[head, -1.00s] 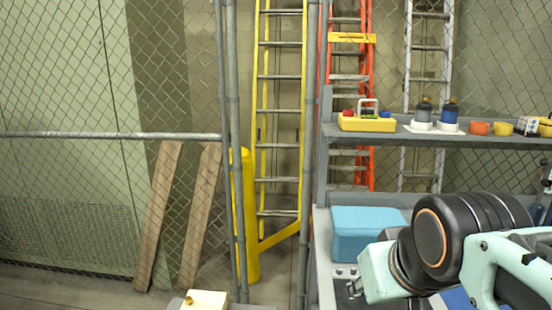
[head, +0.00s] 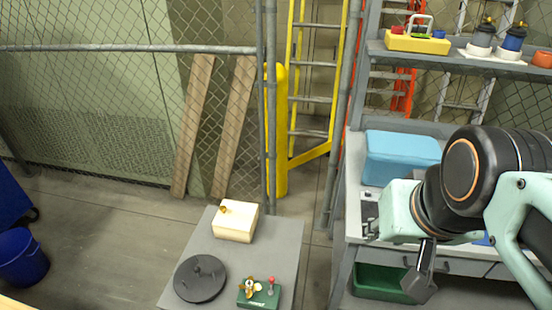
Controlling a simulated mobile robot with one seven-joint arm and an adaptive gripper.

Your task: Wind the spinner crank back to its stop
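A small green base (head: 259,295) sits at the front of a low grey table in the head view. On it are a white and gold spinner-like part (head: 249,287) and a red-tipped upright lever or crank (head: 271,284). I cannot tell how far the crank is turned. A dark end piece of my gripper (head: 421,284) shows below my mint-green arm at the right, well apart from the green base. Its fingertips are not clear, so I cannot tell if it is open.
The grey table (head: 280,240) also holds a black round disc (head: 200,278) and a cream box (head: 236,221) with a brass knob. A workbench with a blue box (head: 398,158) stands at the right, a green bin (head: 385,283) beneath it. Open floor lies left, near a blue bucket (head: 22,257).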

